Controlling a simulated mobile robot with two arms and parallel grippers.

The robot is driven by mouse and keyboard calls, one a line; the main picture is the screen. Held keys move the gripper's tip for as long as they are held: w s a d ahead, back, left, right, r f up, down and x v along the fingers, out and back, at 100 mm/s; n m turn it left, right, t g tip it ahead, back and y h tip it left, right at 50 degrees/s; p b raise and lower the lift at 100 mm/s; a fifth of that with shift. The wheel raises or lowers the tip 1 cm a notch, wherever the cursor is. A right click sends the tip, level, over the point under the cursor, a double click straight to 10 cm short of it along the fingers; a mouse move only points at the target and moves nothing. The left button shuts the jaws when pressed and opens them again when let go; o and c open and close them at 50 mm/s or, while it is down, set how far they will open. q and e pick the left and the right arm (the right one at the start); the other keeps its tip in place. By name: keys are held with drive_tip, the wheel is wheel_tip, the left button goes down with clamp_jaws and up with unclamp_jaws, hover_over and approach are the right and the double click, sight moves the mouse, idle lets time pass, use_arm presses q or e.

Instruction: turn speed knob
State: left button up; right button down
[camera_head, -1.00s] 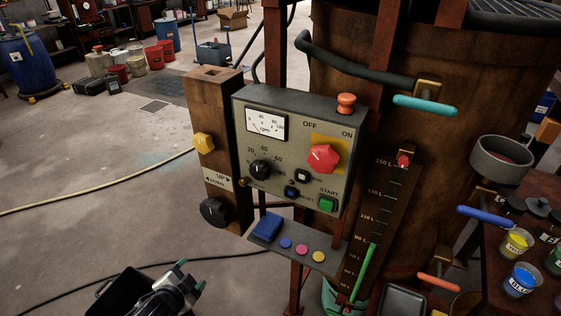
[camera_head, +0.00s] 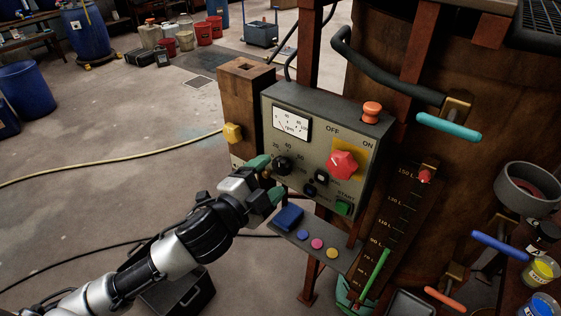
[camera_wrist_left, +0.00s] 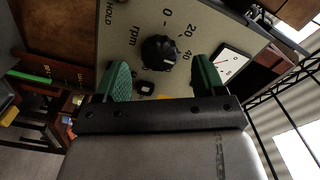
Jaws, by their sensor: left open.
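The black speed knob (camera_head: 282,166) sits on the grey control panel (camera_head: 322,120), under the rpm dial (camera_head: 291,123). It also shows in the left wrist view (camera_wrist_left: 159,52), with a small white mark near the 40 side of its scale. My left gripper (camera_head: 266,180) is at the panel's left part, by the knob. Its green-padded fingers are open and empty. In the left wrist view the knob shows between and beyond the two fingertips (camera_wrist_left: 163,78); I cannot tell whether they touch it. My right gripper is not in view.
A red switch (camera_head: 343,164), an orange button (camera_head: 372,112) and a green start button (camera_head: 343,208) are close by on the panel. A wooden post (camera_head: 246,100) stands left of the panel.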

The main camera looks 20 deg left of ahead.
sight(279, 169)
use_arm(q)
drive_tip(key=shift+p+x, duration=0.3)
drive_tip(key=shift+x, duration=1.8)
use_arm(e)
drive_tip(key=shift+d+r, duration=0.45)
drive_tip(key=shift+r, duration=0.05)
use_arm(q)
drive_tip(key=c, duration=0.9)
drive_tip(key=shift+c, duration=0.2)
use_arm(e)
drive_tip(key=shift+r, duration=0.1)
use_arm(q)
drive_tip(key=n+p, duration=0.2)
drive_tip(key=n, duration=0.3)
drive_tip(key=shift+n+p, duration=0.3)
drive_tip(key=shift+p, duration=0.05)
drive_tip(key=shift+n+p, duration=1.05)
drive_tip(key=shift+n, duration=0.95)
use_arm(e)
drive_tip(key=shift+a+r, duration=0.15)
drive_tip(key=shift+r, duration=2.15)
use_arm(q)
drive_tip(key=shift+f, duration=0.1)
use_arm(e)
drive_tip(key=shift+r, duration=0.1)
